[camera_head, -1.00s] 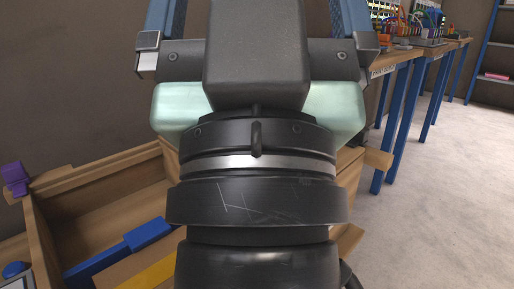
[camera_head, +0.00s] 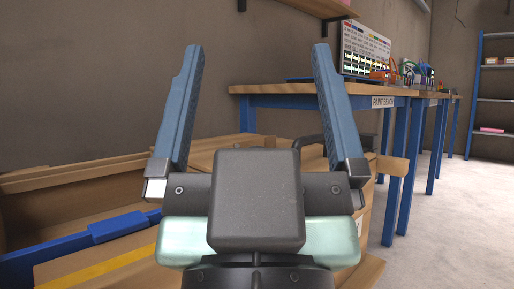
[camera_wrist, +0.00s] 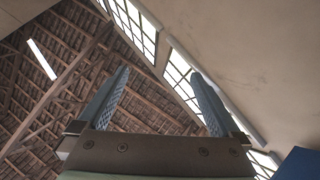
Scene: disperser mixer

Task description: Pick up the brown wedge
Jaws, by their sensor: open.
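My gripper (camera_head: 258,105) is raised in the middle of the head view, its two blue ridged fingers pointing up and spread wide apart, with nothing between them. In the wrist view, my gripper (camera_wrist: 163,100) also shows open and empty against the roof. I see no brown wedge that I can make out in either view. My gripper and arm cover the middle of the head view and hide part of what stands behind.
A wooden bench with blue legs (camera_head: 398,190) stands at the right, bearing a colourful panel (camera_head: 365,50). A wooden box with a blue part (camera_head: 115,228) and a yellow strip (camera_head: 105,268) is at lower left. Open floor (camera_head: 460,220) lies at far right. Shelving (camera_head: 495,90) stands behind.

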